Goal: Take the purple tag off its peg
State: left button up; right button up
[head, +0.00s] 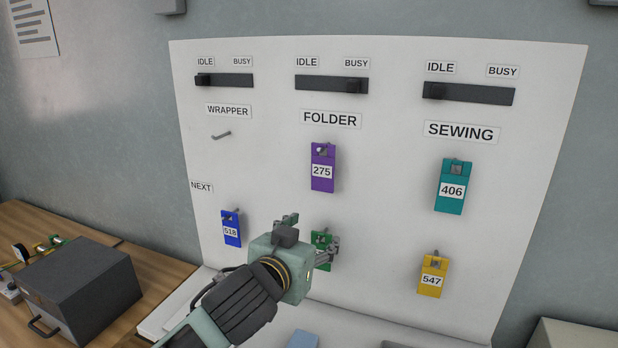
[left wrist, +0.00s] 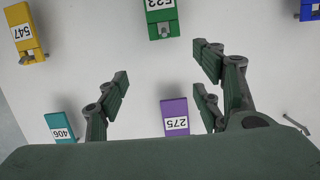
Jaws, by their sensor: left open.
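The purple tag (head: 322,184), numbered 275, hangs on its peg (head: 320,150) under the FOLDER label on the white board. It also shows upside down in the left wrist view (left wrist: 174,108), between and beyond my fingers. My left gripper (head: 312,232) is open and empty, in front of the board below the purple tag and apart from it. It partly covers the green tag (head: 322,240) in the head view. Its spread fingers also show in the left wrist view (left wrist: 160,75). My right gripper is in neither view.
A blue tag (head: 231,237), a teal tag (head: 449,204) and a yellow tag (head: 432,285) hang on the board (head: 385,200). The WRAPPER peg (head: 221,135) is bare. Sliders run along the top. A dark box (head: 85,285) stands at the left.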

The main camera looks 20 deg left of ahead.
aim_at(322, 160)
pick_arm(q)
notch_tip(322, 160, up, 12)
jog(key=w+a+t, duration=0.1)
jog(key=w+t, duration=0.1)
jog(key=t, duration=0.1)
jog(key=w+p, duration=0.2)
jog(key=w, duration=0.4)
jog(key=shift+w+r, duration=0.1)
jog(key=shift+w, duration=0.15)
jog(key=shift+w+d+p, duration=0.1)
jog(key=shift+w+p, duration=0.3)
jog(key=shift+w, duration=0.25)
jog(key=shift+c, duration=0.2)
jog(key=c, duration=1.2)
jog(key=shift+r+p, duration=0.35)
jog(key=shift+p, duration=0.05)
